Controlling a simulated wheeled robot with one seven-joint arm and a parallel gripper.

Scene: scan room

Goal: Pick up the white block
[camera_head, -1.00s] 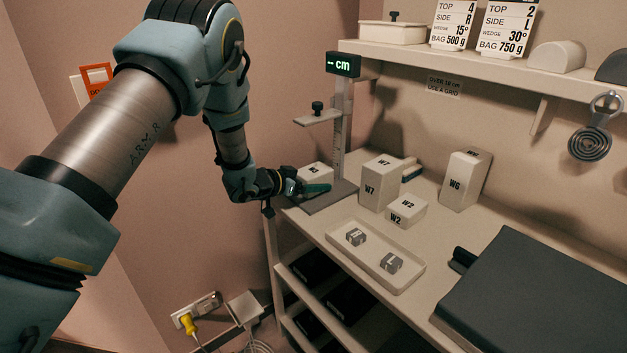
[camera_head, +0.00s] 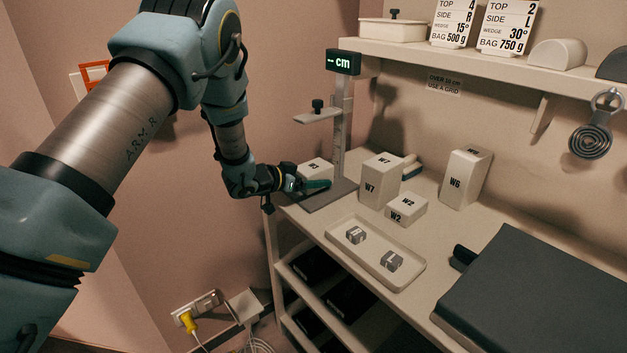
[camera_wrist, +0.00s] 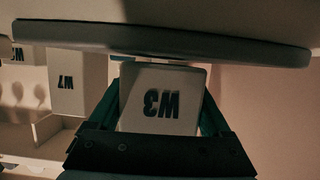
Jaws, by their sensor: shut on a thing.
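A white block marked W3 (camera_wrist: 160,98) sits between the two teal fingers of my gripper (camera_wrist: 161,115) in the wrist view. The fingers are shut on its sides. In the head view, the block (camera_head: 316,168) is at the measuring stand, above its grey base plate (camera_head: 330,197), partly hidden by a teal finger. My gripper (camera_head: 304,186) reaches in from the left. I cannot tell whether the block touches the base plate.
The stand's column (camera_head: 340,130) and sliding arm (camera_head: 317,116) rise close to the block. White blocks W7 (camera_head: 380,182), W2 (camera_head: 406,210) and W6 (camera_head: 465,180) stand to the right. A tray (camera_head: 397,288) with two small grey pieces lies in front.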

